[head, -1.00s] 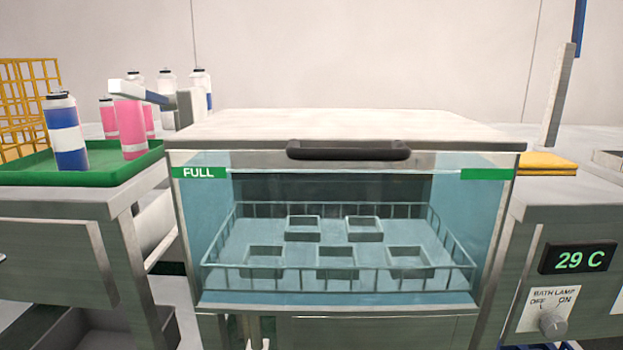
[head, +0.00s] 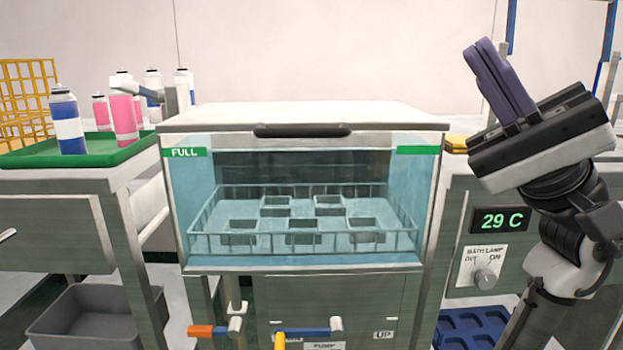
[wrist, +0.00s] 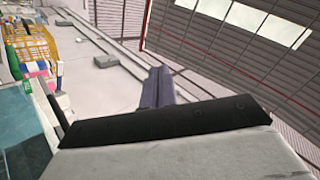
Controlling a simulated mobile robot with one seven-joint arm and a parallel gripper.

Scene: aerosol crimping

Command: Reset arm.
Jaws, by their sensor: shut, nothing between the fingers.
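My gripper (head: 484,45) is raised at the right of the head view, its fingers together, pointing up and to the left, with nothing between them. In the wrist view the shut fingers (wrist: 157,75) stand up behind the dark gripper body. The gripper is to the right of the water bath, higher than its lid and clear of every object. My arm runs down from it along the right edge, in front of the right bench.
The glass-fronted bath (head: 300,114) holds a wire basket (head: 205,240) with several empty square pockets. A green tray (head: 40,158) with cans stands left. A temperature display (head: 504,220), lamp knob (head: 486,279) and blue crate (head: 470,322) are right. A grey bin (head: 85,320) is low left.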

